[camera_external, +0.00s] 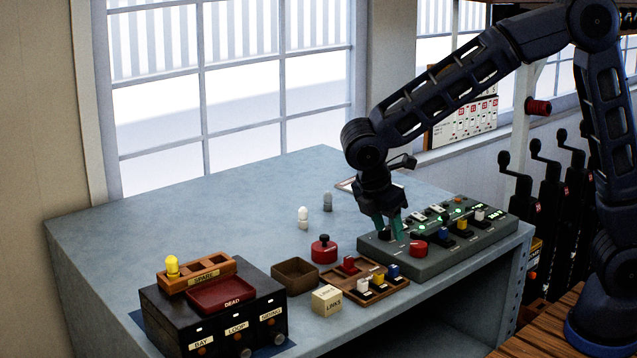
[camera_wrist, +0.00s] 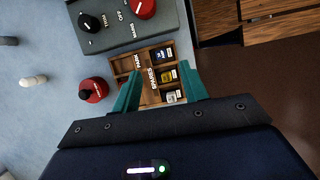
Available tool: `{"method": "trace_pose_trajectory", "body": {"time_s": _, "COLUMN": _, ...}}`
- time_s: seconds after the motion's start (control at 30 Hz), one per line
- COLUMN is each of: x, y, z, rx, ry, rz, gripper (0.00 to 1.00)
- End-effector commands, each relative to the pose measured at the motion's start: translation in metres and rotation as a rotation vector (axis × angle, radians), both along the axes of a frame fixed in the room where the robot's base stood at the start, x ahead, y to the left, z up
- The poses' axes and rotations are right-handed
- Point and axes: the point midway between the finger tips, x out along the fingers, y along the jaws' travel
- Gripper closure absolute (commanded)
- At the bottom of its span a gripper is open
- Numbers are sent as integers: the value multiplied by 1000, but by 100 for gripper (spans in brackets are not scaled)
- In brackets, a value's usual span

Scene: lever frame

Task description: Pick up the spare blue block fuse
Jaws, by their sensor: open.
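The spare blue block fuse (camera_external: 392,271) stands in the wooden tray (camera_external: 402,286), at the end nearest the grey console. It also shows in the wrist view (camera_wrist: 161,55), in the top compartment of the right-hand row. A yellow fuse (camera_external: 377,280) and a white fuse (camera_external: 363,286) stand in line with it, and a red fuse (camera_external: 349,265) is at the tray's back. My gripper (camera_external: 387,230) is open, pointing down, apart from the tray. In the wrist view the tray lies beyond and between its teal fingers (camera_wrist: 160,70), with the blue fuse just past the fingertips.
The grey console (camera_external: 390,258) adjoins the tray, with a red knob (camera_external: 418,248) and seated fuses, including another blue one (camera_external: 444,232). The back left bench is clear.

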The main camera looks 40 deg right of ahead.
Motion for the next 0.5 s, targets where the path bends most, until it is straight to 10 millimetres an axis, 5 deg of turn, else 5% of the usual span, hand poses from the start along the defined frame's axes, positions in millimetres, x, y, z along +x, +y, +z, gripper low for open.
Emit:
{"method": "trace_pose_trajectory", "body": {"time_s": 0.17, "x": -2, "y": 10, "z": -11, "rx": -15, "ry": 14, "rz": 35, "gripper": 56}}
{"method": "trace_pose_trajectory", "body": {"time_s": 0.5, "x": -1, "y": -7, "z": -52, "rx": -17, "ry": 14, "rz": 34, "gripper": 56}}
